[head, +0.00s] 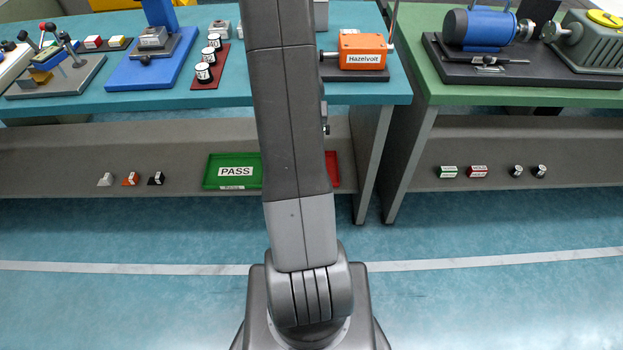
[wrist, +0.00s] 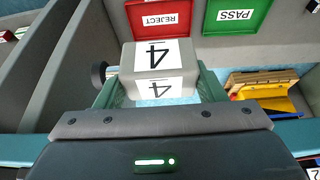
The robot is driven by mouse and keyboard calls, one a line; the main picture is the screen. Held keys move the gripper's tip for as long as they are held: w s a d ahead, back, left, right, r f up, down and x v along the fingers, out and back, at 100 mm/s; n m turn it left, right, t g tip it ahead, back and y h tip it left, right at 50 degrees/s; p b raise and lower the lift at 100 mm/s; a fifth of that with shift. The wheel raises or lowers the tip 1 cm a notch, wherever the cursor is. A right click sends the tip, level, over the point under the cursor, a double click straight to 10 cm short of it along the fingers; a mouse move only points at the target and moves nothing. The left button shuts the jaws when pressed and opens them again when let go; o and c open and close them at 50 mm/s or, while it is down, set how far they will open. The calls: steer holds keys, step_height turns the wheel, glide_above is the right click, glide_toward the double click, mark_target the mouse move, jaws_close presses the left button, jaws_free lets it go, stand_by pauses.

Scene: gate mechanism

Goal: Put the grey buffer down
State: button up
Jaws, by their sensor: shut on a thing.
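The grey buffer, a grey block with white labels reading 4 (wrist: 157,58), is in my gripper (wrist: 155,92) in the wrist view. The jaws are shut on it, one green finger on each side. In the head view my arm hides the gripper and the block.
A green PASS tray (head: 222,171) and a red REJECT tray (wrist: 197,14) lie on the grey lower shelf (head: 60,165). An orange Hazelvolt box (head: 362,50) stands on the teal bench (head: 250,98). Small coloured blocks (head: 130,179) sit left of the trays, with bare shelf between.

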steer(key=w+f+b, duration=0.2)
steer(key=f+b, duration=1)
steer(key=w+f+b, duration=0.2)
steer(key=f+b, duration=1)
steer(key=w+a+f+b, duration=0.1)
steer(key=w+f+b, duration=0.1)
steer(key=w+f, duration=0.65)
steer(key=w+f+b, duration=0.1)
steer(key=w+f, duration=0.5)
steer(key=w, duration=0.5)
steer(key=f+b, duration=0.2)
steer(key=f, duration=0.2)
steer(key=f+b, duration=0.2)
steer(key=f, duration=0.3)
steer(key=shift+w+f, duration=0.2)
steer(key=shift+f, duration=0.05)
steer(key=shift+f, duration=0.15)
steer(key=o, duration=1.3)
